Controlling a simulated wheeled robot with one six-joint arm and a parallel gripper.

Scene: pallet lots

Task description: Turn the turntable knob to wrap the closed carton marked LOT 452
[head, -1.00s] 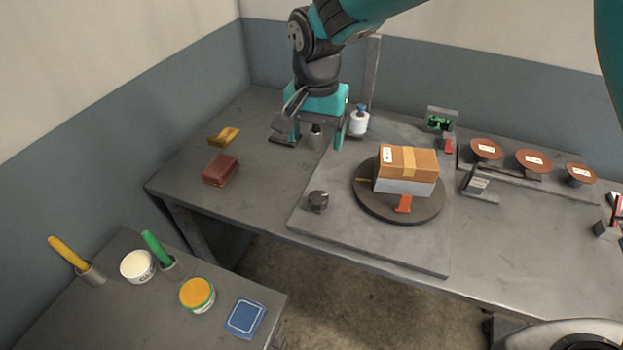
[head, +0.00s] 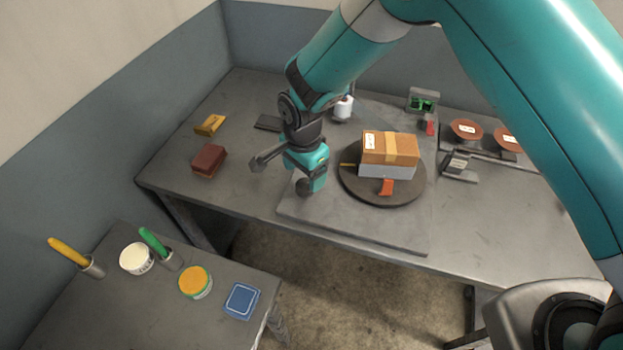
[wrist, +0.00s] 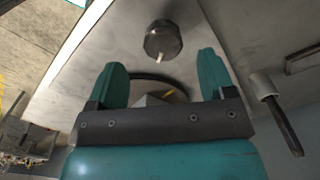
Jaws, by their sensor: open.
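The dark round knob (head: 304,187) sits on the grey base plate, left of the turntable (head: 382,192). In the wrist view the knob (wrist: 163,42), with a pale pointer mark, lies ahead between my spread fingers. My gripper (head: 309,179) is open and empty, pointing down over the knob, which it partly hides; it also shows in the wrist view (wrist: 161,60). I cannot tell whether a finger touches the knob. The closed carton (head: 390,147) stands upright on the turntable, orange-brown above and pale grey below, with tape and a white label too small to read.
A white spool (head: 343,108) stands behind my arm. A green-lit device (head: 422,100) and reddish-brown discs (head: 466,130) are at the back right. A dark red block (head: 209,161) and a yellow item (head: 210,125) lie left. A front side table (head: 150,310) holds tubs and tools.

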